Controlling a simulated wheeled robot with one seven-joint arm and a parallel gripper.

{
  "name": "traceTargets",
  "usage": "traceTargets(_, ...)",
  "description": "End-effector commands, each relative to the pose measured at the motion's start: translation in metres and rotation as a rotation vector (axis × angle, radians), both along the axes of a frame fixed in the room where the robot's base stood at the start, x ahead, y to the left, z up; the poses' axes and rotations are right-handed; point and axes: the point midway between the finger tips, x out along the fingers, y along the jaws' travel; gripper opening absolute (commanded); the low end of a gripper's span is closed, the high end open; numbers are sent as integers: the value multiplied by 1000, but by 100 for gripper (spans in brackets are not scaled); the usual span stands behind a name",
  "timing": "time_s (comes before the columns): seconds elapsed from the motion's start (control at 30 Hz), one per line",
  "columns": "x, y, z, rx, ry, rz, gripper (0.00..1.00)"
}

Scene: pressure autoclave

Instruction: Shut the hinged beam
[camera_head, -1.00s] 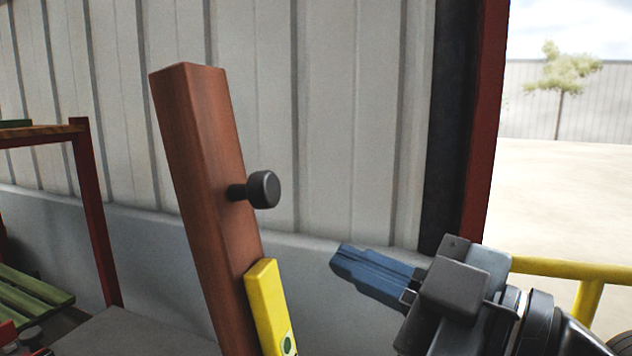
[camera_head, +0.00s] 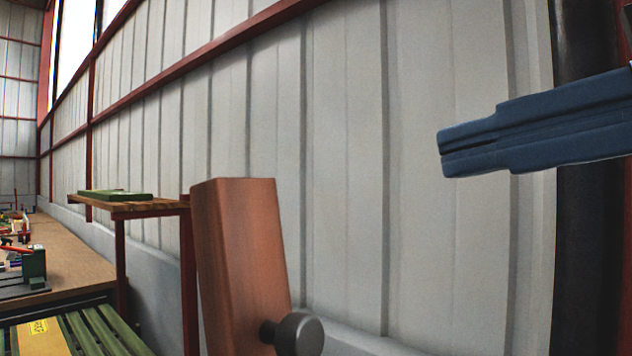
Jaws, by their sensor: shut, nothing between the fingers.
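The hinged beam (camera_head: 241,262) is a reddish-brown wooden bar that stands up, slightly tilted, at the lower middle of the head view. A dark round knob (camera_head: 298,335) sticks out from its right side near the bottom edge of the picture. The beam's lower part and its hinge are out of view. My gripper (camera_head: 442,153) has blue fingers and comes in from the right edge, above and to the right of the beam and knob. Its fingers are shut together with nothing between them. It is clear of the beam.
A wooden shelf on red posts (camera_head: 128,208) stands left of the beam with green pieces (camera_head: 114,195) on it. Further left is a brown workbench (camera_head: 70,258) with tools. A green slatted surface (camera_head: 105,330) is at lower left. A ribbed pale wall (camera_head: 400,60) lies behind.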

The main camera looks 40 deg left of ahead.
Motion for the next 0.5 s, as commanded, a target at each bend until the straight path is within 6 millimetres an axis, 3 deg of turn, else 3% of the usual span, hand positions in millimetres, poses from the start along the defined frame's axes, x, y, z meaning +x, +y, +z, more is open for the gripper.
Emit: traceTargets(0.5,6,96,-16,-1,7,2,0)
